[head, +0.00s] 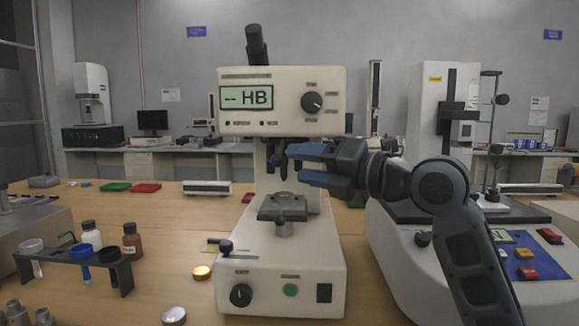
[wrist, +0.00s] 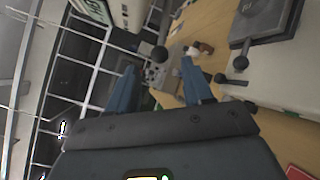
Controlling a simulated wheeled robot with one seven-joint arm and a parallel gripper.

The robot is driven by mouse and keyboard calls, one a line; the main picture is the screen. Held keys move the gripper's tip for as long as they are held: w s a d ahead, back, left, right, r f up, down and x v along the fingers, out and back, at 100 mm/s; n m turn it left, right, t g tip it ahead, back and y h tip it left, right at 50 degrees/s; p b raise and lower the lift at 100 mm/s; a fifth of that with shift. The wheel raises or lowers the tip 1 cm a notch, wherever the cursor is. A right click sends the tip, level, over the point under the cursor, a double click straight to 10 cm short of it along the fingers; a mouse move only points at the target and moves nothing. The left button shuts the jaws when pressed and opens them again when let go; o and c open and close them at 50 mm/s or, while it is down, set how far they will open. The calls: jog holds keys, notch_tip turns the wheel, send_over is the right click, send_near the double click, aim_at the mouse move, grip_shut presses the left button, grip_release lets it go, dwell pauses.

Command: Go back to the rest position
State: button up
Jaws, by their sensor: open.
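My gripper (head: 296,164) is in the head view, in front of the upright column of the hardness tester (head: 285,100), level with the space between its head and its stage. It points left, with my arm coming up from the lower right. Its blue fingers are apart and nothing is between them. In the wrist view my gripper (wrist: 160,92) also shows open and empty. The tester's display reads "-- HB". Its small stage (head: 283,205) lies below my gripper and looks bare.
A rack (head: 75,262) with cups stands at left, with a brown bottle (head: 132,240) and a white bottle (head: 91,235) behind it. A small brass disc (head: 201,272) and a grey disc (head: 174,315) lie left of the tester. Another white machine (head: 430,120) stands at right.

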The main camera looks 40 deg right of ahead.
jog(key=shift+s+d, duration=0.15)
jog(key=shift+s, duration=0.35)
jog(key=s+a+f+m+h+p, duration=0.3)
jog(key=s+a+f+m, duration=0.3)
jog(key=f+m, duration=0.45)
jog(key=s+a+f+m+h+p, duration=0.3)
jog(key=s+a+f+m, duration=0.35)
jog(key=m, duration=0.65)
jog(key=s+f+m+g+p, duration=0.1)
jog(key=s+f+m+p, duration=0.1)
jog(key=s, duration=1.2)
jog(key=s+f+m+g+y+p, duration=0.1)
jog(key=s+f+m, duration=0.1)
jog(key=s, duration=1.2)
jog(key=shift+a+f+m+g+p, duration=0.2)
jog(key=shift+a+m+g+p, duration=0.1)
jog(key=shift+m+p, duration=0.1)
